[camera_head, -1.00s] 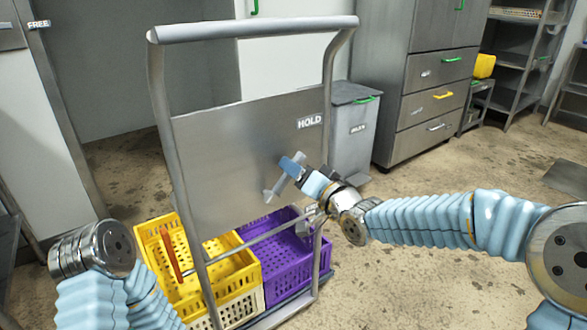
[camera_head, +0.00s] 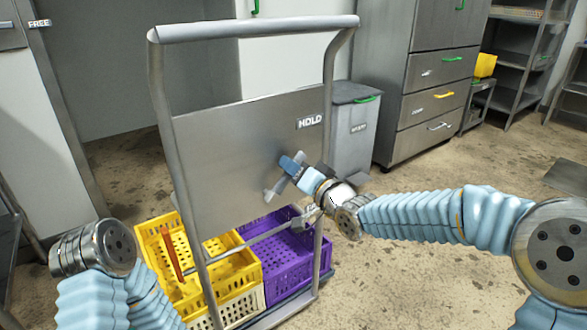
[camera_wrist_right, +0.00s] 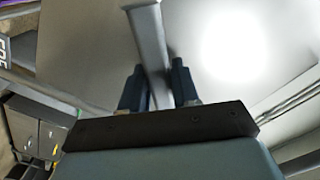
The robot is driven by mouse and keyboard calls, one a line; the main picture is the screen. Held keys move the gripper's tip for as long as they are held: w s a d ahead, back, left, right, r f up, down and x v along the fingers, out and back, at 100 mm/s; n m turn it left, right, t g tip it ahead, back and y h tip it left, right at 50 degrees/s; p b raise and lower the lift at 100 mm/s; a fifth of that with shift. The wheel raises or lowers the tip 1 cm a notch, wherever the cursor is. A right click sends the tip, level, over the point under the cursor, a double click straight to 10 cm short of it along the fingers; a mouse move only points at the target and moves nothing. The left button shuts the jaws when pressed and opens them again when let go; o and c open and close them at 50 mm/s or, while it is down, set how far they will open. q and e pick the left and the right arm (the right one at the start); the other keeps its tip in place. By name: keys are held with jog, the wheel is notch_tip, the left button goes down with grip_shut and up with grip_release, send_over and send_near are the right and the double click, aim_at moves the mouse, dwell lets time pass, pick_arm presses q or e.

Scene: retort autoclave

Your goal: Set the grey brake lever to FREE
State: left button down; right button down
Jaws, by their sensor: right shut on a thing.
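The grey brake lever (camera_head: 272,189) is on the steel panel (camera_head: 222,165) of the trolley. It slants, with its lower end toward the lower left. My right gripper (camera_head: 291,164) is at the lever's upper part, and its fingers cover some of it. In the right wrist view the lever (camera_wrist_right: 148,38) stands between the two fingers of my right gripper (camera_wrist_right: 157,85), which is shut on it. A HOLD label (camera_head: 310,121) is on the panel, above and right of the lever. My left arm shows at the lower left, but its fingers are out of view.
The trolley has a tall tubular handle (camera_head: 255,28). Yellow (camera_head: 215,257) and purple (camera_head: 290,253) crates sit on its base. A grey bin (camera_head: 352,135) and a drawer cabinet (camera_head: 430,85) stand behind. Floor at the right is clear.

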aim_at(288, 198)
jog(key=shift+d+f, duration=0.1)
jog(key=f+m+b, duration=0.2)
jog(key=f+m, duration=0.1)
jog(key=m, duration=0.1)
jog(key=d+f+m+b, duration=0.1)
jog(key=f+m+b, duration=0.1)
jog(key=f+m, duration=0.1)
jog(key=w+f+m+b, duration=0.1)
jog(key=f+m+b, duration=0.1)
jog(key=m, duration=0.4)
jog(key=shift+w+d+f, duration=0.1)
jog(key=shift+d+f, duration=0.2)
jog(key=shift+f, duration=0.15)
jog(key=shift+s+a+f+m+b, duration=0.25)
jog(key=shift+f+m+b, duration=0.25)
jog(key=shift+m, duration=0.35)
jog(key=shift+s+a+f+m+b, duration=0.1)
jog(key=shift+a+f+m+b, duration=0.25)
jog(key=shift+m, duration=0.5)
jog(key=shift+f, duration=0.15)
jog(key=c, duration=0.9)
grip_release()
